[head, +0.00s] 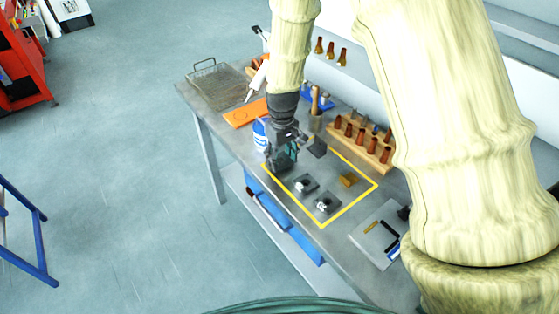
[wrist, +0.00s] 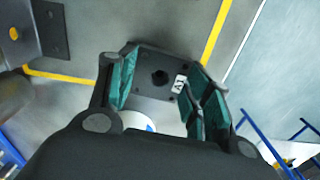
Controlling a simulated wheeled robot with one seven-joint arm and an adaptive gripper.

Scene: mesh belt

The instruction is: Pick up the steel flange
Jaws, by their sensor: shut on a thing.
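My gripper (head: 283,160) is low over the left part of the yellow-outlined area on the bench in the head view. In the wrist view, its teal-padded fingers (wrist: 160,90) stand on either side of a dark grey square piece (wrist: 150,62) with a round dark hole and a small white label. I take this piece to be the steel flange, held between the pads. The fingers hide its side edges. In the head view the gripper mostly hides it, so I cannot tell whether it touches the bench.
Two dark plates with silver parts (head: 305,184) (head: 326,205) and a brass-coloured piece (head: 348,180) lie inside the yellow outline (head: 350,207). A wooden rack (head: 358,146) stands behind. A blue-and-white container (head: 260,134) and an orange item (head: 246,113) are left of the gripper.

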